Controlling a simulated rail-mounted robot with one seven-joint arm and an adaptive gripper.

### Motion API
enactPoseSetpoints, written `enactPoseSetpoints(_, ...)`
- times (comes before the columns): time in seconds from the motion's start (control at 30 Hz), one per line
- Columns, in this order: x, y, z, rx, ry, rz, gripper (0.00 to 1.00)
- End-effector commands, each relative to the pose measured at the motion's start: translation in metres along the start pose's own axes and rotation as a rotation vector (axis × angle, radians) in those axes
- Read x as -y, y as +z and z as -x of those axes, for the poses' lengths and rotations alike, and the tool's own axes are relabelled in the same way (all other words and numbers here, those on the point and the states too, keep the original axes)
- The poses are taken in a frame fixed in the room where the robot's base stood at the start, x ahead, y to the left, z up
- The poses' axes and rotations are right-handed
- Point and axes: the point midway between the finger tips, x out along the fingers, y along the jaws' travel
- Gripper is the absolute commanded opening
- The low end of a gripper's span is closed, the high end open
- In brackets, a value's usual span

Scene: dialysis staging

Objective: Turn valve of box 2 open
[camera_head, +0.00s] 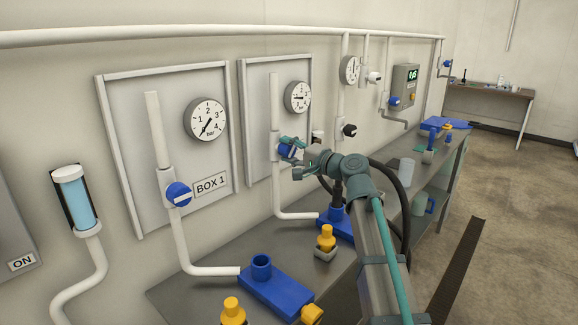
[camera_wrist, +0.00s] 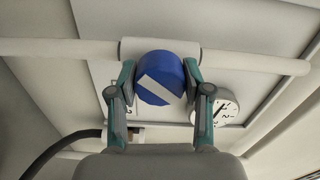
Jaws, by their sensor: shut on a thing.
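The second panel (camera_head: 256,82) on the wall carries a pressure gauge (camera_head: 297,97) and a blue round valve knob (camera_head: 286,149) on a white pipe; its label is hidden, and I take it as box 2. My gripper (camera_head: 291,152) is at this knob, shut on it. In the wrist view the fingers of my gripper (camera_wrist: 159,80) lie on both sides of the blue knob (camera_wrist: 160,72). The white bar on the knob's face (camera_wrist: 160,88) is slanted against the pipe (camera_wrist: 247,62). The gauge also shows in the wrist view (camera_wrist: 226,106), partly behind a finger.
The BOX 1 panel (camera_head: 120,110) with its own blue knob (camera_head: 179,194) and gauge (camera_head: 207,119) is to the left. Below, the grey bench (camera_head: 190,292) holds a blue block (camera_head: 278,292) and yellow-topped pieces (camera_head: 326,238). A black-knobbed valve (camera_head: 349,130) is to the right.

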Motion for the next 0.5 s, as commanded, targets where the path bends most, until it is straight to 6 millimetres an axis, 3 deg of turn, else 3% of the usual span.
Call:
enactPoseSetpoints(0.03,-0.0072,0.0,-0.0008,0.0,-0.001,0.046,0.14)
enactPoseSetpoints(0.5,-0.0051,-0.0001,-0.0006,0.0,0.0,0.463,0.14)
